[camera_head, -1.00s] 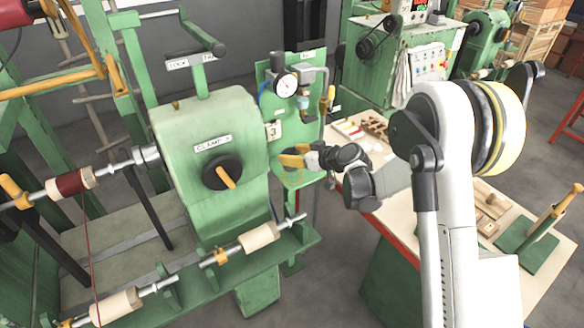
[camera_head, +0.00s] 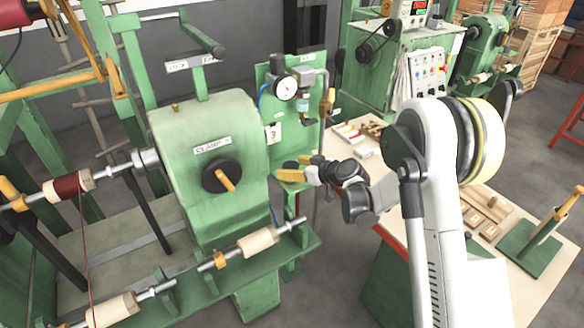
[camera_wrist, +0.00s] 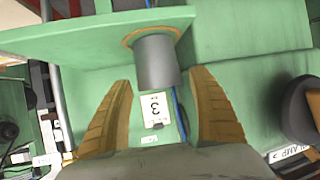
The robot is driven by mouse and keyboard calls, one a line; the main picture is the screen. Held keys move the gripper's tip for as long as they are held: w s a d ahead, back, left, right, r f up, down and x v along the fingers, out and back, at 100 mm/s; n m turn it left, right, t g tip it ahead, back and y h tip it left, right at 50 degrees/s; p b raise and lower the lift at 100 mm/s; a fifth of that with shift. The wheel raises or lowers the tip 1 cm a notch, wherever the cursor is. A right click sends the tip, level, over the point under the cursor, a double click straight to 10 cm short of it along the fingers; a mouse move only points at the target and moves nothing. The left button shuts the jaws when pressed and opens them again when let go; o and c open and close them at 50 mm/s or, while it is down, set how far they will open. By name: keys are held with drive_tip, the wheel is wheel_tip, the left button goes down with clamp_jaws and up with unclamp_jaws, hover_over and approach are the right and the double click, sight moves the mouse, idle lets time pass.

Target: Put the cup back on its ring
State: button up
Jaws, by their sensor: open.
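The grey cup (camera_wrist: 157,62) stands on the small green shelf (camera_wrist: 60,42) in the wrist view, which looks upside down. A thin orange-brown ring (camera_wrist: 128,40) shows around the cup's shelf end. Whether the cup is fully seated cannot be told. My gripper (camera_head: 283,170) is open, with two yellow-orange fingers. In the wrist view the fingertips (camera_wrist: 161,80) lie either side of the cup's free end, with gaps on both sides. In the head view my gripper is just above the shelf (camera_head: 292,187), and I cannot make out the cup.
The green panel with a gauge (camera_head: 286,88) and a "3" label (camera_wrist: 155,109) rises behind the shelf. The clamp housing with its black knob (camera_head: 221,175) is to the left. A workbench (camera_head: 530,280) with wooden parts is to the right.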

drive_tip(key=shift+d+r, duration=0.1)
drive_tip(key=shift+r, duration=0.15)
drive_tip(key=p+v, duration=0.2)
drive_tip(key=v, duration=1)
drive_tip(key=s+d+r+m+g+h, duration=0.1)
drive_tip(key=s+d+r+m+h, duration=0.35)
drive_tip(key=s+r, duration=0.75)
drive_tip(key=s+d+m+h, duration=0.2)
drive_tip(key=s+d, duration=0.2)
drive_tip(key=s, duration=0.5)
drive_tip(key=s+d+m+h, duration=0.2)
drive_tip(key=s+d, duration=0.3)
drive_tip(key=s, duration=0.5)
drive_tip(key=shift+s+r+m+g+h, duration=0.2)
drive_tip(key=shift+s+m+g+h, duration=0.1)
drive_tip(key=shift+m+h, duration=0.05)
